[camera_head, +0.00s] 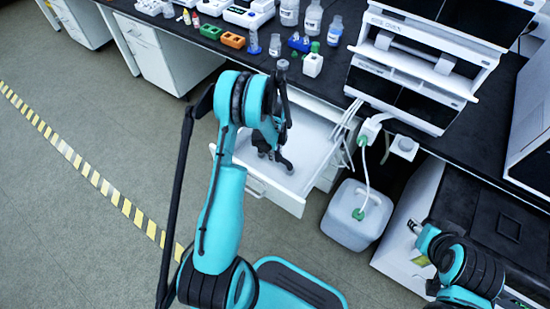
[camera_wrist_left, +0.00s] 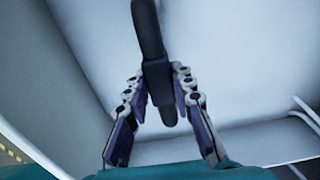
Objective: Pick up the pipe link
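A dark, bent rod-like piece (camera_wrist_left: 152,40) runs down between my fingers in the left wrist view; it looks like the pipe link, though I cannot be sure. My left gripper (camera_head: 274,158) reaches down into the open white drawer (camera_head: 258,186). In the left wrist view its two purple-padded fingers (camera_wrist_left: 160,85) stand apart, one on each side of the dark piece. I cannot make out firm contact. In the head view the arm and gripper hide much of this spot. My right gripper (camera_head: 416,229) is at the lower right, small and partly hidden.
The black bench (camera_head: 265,58) above the drawer holds bottles (camera_head: 335,30), an orange rack (camera_head: 232,40) and a green rack (camera_head: 210,31). The chromatography stack (camera_head: 415,70) stands to the right. A white canister (camera_head: 350,232) with tubing is right of the drawer.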

